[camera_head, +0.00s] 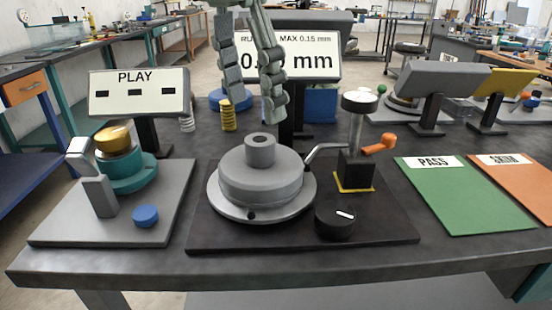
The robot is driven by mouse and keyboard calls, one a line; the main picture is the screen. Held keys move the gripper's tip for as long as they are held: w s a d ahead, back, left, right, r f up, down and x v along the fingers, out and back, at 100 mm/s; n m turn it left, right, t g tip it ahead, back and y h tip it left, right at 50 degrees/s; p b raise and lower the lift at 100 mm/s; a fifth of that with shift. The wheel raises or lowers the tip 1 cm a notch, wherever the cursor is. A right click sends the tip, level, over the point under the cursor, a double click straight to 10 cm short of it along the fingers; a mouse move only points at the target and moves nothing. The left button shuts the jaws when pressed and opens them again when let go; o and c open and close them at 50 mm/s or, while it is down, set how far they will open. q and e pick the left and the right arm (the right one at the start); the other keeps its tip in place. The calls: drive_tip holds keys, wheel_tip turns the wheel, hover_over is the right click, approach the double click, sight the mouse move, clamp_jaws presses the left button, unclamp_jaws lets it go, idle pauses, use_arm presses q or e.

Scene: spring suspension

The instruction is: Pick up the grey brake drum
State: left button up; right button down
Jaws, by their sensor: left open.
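The grey brake drum (261,185) sits flat on a round flanged support on a dark base plate (215,235) near the middle of the table. A short hollow hub (260,151) rises from its top. My left gripper (252,104) comes down from the top edge with its two fingers apart and nothing between them. Its fingertips show above the hub in the picture, apart from the drum; their exact depth is hard to tell. My right gripper is not in view.
A gauge post (357,140) with an orange lever (380,144) and a black knob (335,220) stand right of the drum. A teal fixture with a gold cap (114,139) stands left. Green PASS (470,200) and orange mats lie right. A display (310,62) stands behind.

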sight(260, 139)
use_arm(q)
drive_tip(key=f, duration=0.5)
drive_tip(key=w+f, duration=0.1)
drive_tip(key=f, duration=0.1)
drive_tip(key=shift+w+d+f+p, duration=0.1)
drive_tip(key=shift+d+f+p, duration=0.05)
drive_tip(key=shift+d+p, duration=0.25)
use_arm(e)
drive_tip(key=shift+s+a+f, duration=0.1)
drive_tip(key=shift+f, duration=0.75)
use_arm(q)
clamp_jaws()
